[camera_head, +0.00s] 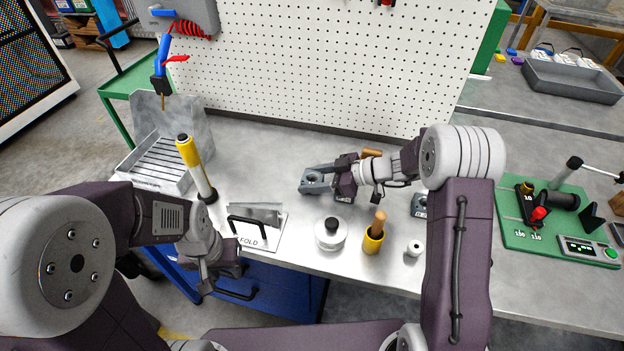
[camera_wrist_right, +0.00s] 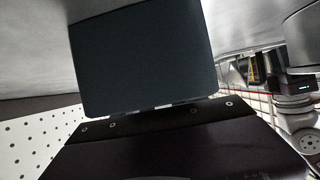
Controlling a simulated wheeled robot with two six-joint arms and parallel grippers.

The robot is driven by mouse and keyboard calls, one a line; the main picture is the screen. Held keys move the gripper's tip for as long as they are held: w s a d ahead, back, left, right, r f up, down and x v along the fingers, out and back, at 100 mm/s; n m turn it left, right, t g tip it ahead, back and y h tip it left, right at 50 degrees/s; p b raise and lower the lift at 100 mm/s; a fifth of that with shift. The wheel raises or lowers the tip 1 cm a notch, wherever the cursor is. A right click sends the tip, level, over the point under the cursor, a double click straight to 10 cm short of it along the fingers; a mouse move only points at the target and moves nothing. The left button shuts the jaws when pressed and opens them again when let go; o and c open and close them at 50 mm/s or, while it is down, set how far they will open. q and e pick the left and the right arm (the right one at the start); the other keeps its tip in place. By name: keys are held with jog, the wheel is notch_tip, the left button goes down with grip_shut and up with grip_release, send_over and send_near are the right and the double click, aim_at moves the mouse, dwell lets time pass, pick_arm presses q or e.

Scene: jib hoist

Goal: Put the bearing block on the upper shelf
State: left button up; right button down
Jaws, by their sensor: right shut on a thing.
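The bearing block (camera_head: 313,181) is a blue-grey block with a round hole, over the rear middle of the bench in the head view. My right gripper (camera_head: 332,177) is shut on it from the right. In the right wrist view the block (camera_wrist_right: 145,55) is a large dark face filling the space before the gripper. I cannot tell whether it touches the bench. My left gripper (camera_head: 222,272) hangs at the bench's front edge, away from the block, and its jaws are unclear. I cannot make out an upper shelf in these views.
A pegboard (camera_head: 330,60) rises behind. A green mat with devices (camera_head: 560,225) lies right.

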jog(key=shift+f+b, duration=0.2)
jog(key=shift+b, duration=0.15)
jog(key=c, duration=0.6)
grip_release()
jog(key=shift+c, duration=0.2)
jog(key=shift+r, duration=0.1)
